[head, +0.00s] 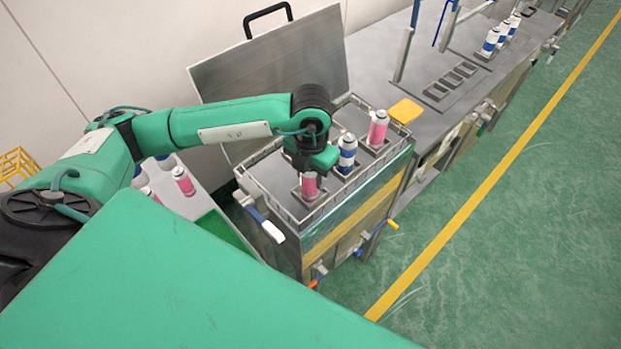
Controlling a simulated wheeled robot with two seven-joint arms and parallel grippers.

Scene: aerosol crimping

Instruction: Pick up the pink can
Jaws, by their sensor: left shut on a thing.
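A pink can (309,187) stands in the near slot of the metal crimping station (280,206), directly under my left gripper (311,171). The gripper is shut on the top of this can and hides its upper end. A blue and white can (347,154) stands beside it in the middle slot. Another pink can (378,128) stands upright in the far slot. My right gripper is not in view.
A white side table (205,203) at left holds another pink can (183,181) and more cans partly behind my arm. A raised metal lid (270,75) stands behind the station. A yellow block (405,111) lies beside the far slot. Green floor is clear at right.

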